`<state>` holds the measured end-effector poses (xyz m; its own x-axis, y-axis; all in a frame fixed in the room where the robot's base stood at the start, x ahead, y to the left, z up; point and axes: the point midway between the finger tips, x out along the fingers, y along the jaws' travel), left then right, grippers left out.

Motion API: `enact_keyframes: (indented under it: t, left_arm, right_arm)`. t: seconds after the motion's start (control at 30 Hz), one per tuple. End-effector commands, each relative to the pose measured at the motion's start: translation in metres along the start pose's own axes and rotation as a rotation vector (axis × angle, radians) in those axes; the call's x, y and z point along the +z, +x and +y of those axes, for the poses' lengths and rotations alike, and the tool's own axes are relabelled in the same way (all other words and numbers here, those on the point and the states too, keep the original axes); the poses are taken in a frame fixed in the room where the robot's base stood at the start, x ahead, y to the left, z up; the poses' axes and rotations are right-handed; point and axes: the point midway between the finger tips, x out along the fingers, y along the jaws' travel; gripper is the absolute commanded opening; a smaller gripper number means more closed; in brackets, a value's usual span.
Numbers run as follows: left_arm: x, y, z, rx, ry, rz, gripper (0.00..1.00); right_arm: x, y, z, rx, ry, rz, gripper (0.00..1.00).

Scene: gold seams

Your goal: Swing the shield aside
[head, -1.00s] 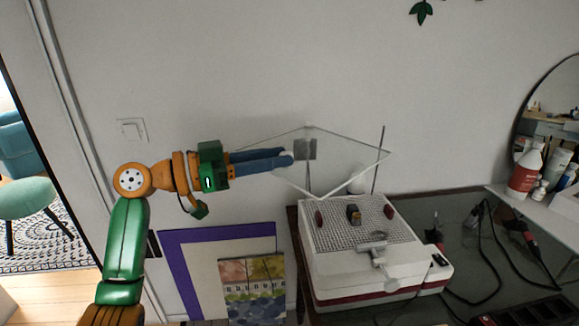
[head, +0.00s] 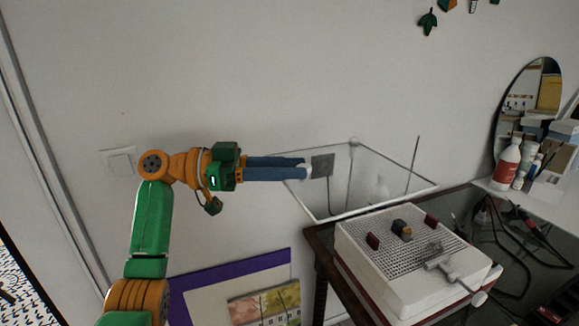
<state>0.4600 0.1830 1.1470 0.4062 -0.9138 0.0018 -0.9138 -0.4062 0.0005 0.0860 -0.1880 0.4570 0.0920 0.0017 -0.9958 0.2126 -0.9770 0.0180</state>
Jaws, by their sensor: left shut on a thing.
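The shield (head: 365,175) is a clear, thin-edged panel in the head view, lying nearly flat above the back left of the white grinder-like machine (head: 405,255). A small white knob (head: 304,171) sits at its left edge. My left gripper (head: 302,169) reaches in from the left, its blue fingers shut on the knob. The machine has a perforated top with small dark red and black pieces on it and a grey clamp at its front. My right gripper is not in view.
The machine stands on a dark table (head: 322,236) against the wall. Cables and tools lie to its right, near a red and white bottle (head: 506,164) and a round mirror. Framed pictures (head: 265,300) lean below on the left. A thin upright rod (head: 412,165) stands behind the machine.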

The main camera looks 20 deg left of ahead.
Motion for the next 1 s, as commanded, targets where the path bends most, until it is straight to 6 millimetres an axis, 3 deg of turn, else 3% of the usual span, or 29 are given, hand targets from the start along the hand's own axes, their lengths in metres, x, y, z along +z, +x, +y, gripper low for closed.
enact_keyframes:
  t: [0.47, 0.5, 0.57, 0.87, 1.0]
  left_arm:
    - [0.001, 0.0, 0.0, 0.005, -0.001, -0.003, 0.0]
    - [0.001, 0.0, 0.0, 0.005, -0.001, -0.003, 0.42]
    - [0.001, 0.0, 0.0, 0.005, 0.0, -0.002, 0.58]
    - [0.001, -0.001, 0.0, 0.004, 0.0, -0.001, 0.6]
    - [0.003, -0.024, -0.001, 0.0, 0.0, 0.0, 0.6]
  right_arm:
    - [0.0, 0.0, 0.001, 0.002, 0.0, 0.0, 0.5]
    - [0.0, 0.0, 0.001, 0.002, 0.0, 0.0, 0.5]
    - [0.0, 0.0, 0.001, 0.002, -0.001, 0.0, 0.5]
    - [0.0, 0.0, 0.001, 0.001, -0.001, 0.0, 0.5]
    - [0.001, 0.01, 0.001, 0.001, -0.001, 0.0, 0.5]
